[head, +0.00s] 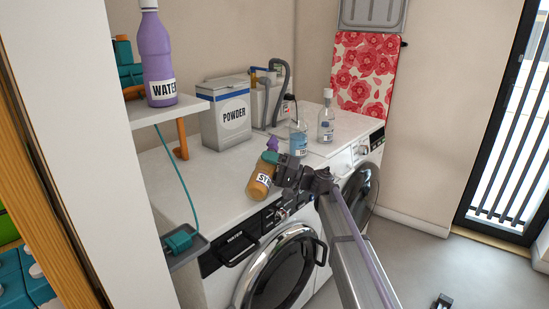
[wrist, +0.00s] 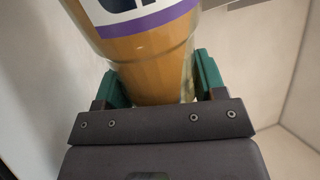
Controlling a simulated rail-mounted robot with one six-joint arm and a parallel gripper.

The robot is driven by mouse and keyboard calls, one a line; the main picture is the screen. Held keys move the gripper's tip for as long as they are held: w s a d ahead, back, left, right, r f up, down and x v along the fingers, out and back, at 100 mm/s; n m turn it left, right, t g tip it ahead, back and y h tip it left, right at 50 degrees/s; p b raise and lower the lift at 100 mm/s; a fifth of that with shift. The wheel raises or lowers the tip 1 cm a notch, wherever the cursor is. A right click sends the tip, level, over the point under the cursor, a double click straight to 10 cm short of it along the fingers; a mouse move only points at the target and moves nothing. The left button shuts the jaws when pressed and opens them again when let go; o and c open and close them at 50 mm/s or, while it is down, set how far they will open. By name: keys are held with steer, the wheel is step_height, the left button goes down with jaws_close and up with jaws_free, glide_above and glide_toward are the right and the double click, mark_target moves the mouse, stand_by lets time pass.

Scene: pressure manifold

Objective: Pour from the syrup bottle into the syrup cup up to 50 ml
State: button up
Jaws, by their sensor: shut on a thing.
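The syrup bottle (head: 261,182), amber with a white label reading "SY", is held above the front of the white counter, tilted in the head view. My gripper (head: 271,158) is shut on it. In the wrist view the amber bottle (wrist: 158,70) sits between my two teal fingers, its purple-edged label beyond them. A small purple piece (head: 272,144) shows just above the fingers; I cannot tell whether it belongs to the bottle. No cup labelled as syrup can be made out. A clear bluish container (head: 298,139) with a label stands right of my gripper. Its fill level is unreadable.
A clear white-capped bottle (head: 326,124) stands farther right. A POWDER box (head: 226,115) and grey hoses (head: 281,90) are behind. A purple WATER bottle (head: 156,57) stands on a raised shelf at left.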

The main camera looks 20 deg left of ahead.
steer(key=shift+w+r+m, duration=0.1)
steer(key=shift+w+m, duration=0.05)
steer(key=shift+m, duration=0.35)
stand_by(1.6)
